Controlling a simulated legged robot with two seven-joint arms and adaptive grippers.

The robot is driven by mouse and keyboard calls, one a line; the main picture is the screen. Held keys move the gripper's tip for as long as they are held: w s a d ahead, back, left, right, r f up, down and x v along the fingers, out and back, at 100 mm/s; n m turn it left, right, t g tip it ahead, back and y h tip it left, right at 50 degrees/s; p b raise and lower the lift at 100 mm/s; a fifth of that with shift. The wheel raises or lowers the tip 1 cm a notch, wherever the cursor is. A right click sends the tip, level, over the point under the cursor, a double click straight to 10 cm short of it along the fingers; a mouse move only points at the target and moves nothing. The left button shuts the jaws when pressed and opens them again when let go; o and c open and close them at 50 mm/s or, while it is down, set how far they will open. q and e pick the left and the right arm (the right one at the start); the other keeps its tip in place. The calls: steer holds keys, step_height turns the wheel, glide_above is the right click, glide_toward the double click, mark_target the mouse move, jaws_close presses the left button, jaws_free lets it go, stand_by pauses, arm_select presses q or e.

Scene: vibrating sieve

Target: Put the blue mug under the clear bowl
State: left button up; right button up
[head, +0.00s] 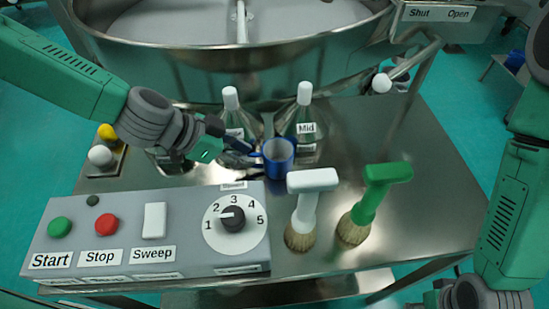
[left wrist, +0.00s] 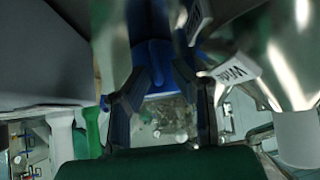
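I see no clear hold on the mug. I cannot pick out the clear bowl with certainty. My right arm is at the lower right; its gripper is mostly cut off by the frame edge.
The control box (head: 190,250) fills the front left of the table. A white-handled brush (head: 304,210) and a green-handled brush (head: 367,210) stand right of it. The large metal sieve (head: 240,75) is at the back. The table's right part is clear.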

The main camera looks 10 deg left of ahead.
arm_select(q)
steer(key=shift+w+d+f, duration=0.2)
steer(key=shift+d+f, duration=0.05)
steer(key=shift+f, duration=0.25)
steer(key=shift+d, duration=0.2)
jaws_close()
steer(key=shift+a+r, duration=0.1)
steer(key=shift+r, duration=0.15)
